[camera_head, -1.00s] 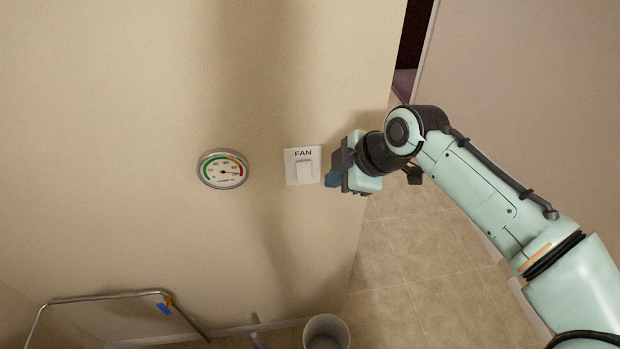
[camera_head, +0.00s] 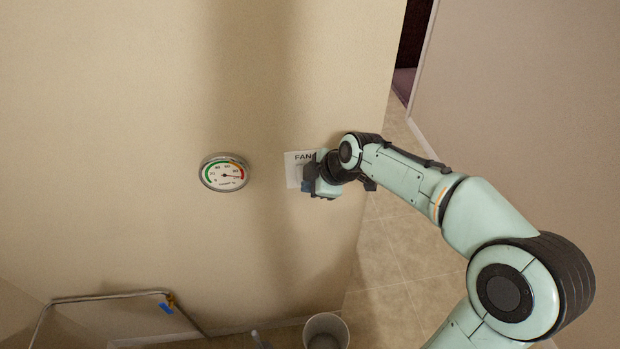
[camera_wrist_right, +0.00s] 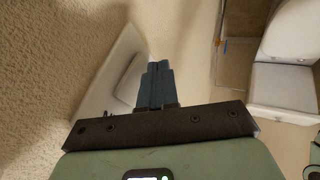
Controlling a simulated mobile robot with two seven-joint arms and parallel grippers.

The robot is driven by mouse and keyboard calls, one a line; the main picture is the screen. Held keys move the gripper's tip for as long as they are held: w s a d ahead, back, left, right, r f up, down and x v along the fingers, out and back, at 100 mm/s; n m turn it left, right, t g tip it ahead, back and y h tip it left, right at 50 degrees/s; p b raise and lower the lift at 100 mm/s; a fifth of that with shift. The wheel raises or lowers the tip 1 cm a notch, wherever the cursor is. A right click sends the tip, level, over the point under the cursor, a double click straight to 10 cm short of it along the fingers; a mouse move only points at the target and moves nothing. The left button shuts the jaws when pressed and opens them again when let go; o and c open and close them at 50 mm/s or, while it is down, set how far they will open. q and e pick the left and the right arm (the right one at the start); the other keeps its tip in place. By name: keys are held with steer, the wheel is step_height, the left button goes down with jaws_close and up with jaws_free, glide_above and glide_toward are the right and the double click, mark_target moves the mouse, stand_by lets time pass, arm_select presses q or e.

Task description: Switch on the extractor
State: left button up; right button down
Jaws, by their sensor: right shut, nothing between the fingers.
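The fan switch plate (camera_head: 292,170), white and marked FAN, is on the beige wall; my right gripper covers most of its right part in the head view. In the right wrist view the plate (camera_wrist_right: 98,88) shows with its raised rocker (camera_wrist_right: 128,78). My right gripper (camera_head: 306,187) is shut and empty, its blue fingertips in front of the plate. In the right wrist view the closed fingertips (camera_wrist_right: 157,68) are right beside the rocker; I cannot tell whether they touch it. My left gripper is not in view.
A round dial gauge (camera_head: 224,173) hangs on the wall left of the switch. Below are a metal rail (camera_head: 100,297) with a blue tag and a white bin (camera_head: 326,330). The wall ends right of the switch, with tiled floor beyond.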

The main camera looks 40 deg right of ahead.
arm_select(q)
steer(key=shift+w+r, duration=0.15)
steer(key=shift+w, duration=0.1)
arm_select(e)
steer(key=shift+w+d, duration=0.2)
steer(key=shift+w, duration=0.15)
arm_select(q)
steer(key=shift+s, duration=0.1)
arm_select(e)
steer(key=shift+s, duration=0.15)
steer(key=shift+r, duration=0.7)
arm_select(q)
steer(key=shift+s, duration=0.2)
